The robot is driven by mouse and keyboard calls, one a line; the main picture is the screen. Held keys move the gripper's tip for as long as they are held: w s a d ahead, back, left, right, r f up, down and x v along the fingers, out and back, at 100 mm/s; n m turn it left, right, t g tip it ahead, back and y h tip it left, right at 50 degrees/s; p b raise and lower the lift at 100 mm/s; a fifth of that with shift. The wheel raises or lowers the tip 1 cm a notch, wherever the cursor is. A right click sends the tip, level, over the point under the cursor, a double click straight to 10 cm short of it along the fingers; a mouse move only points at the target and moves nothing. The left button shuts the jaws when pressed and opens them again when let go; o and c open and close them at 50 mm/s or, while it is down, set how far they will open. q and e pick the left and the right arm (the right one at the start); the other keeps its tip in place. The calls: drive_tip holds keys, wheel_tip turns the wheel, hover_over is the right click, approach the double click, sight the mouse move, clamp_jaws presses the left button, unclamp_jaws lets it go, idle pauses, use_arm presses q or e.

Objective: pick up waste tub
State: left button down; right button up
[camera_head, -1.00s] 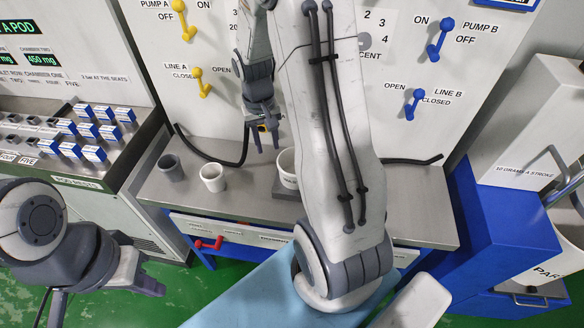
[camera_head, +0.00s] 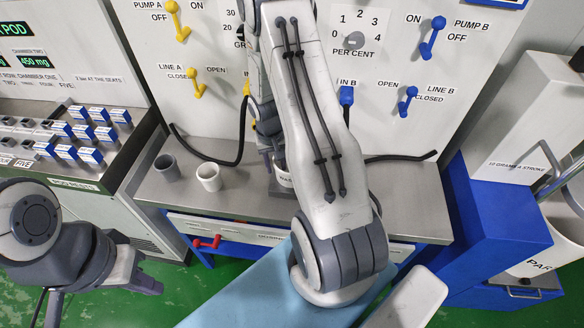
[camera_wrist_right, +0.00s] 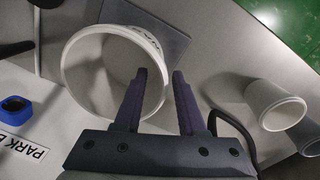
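The white waste tub (camera_head: 284,180) stands upright on a grey square plate on the bench, mostly hidden by my right arm in the head view. In the right wrist view the tub (camera_wrist_right: 72,66) shows its open mouth and looks empty. My right gripper (camera_head: 272,158) is at the tub. In the right wrist view its two fingers (camera_wrist_right: 165,75) are apart, with the tub's rim between them; I cannot tell whether they touch it. My left gripper (camera_head: 143,274) hangs at the lower left, away from the tub; its finger gap is unclear.
A white cup (camera_head: 209,183) and a grey cup (camera_head: 168,172) stand left of the tub. A black hose (camera_head: 215,158) curves behind them. The panel (camera_head: 385,130) with levers rises behind the bench. A blue cabinet (camera_head: 490,220) stands at the right.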

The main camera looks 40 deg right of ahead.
clamp_jaws()
idle(1.4)
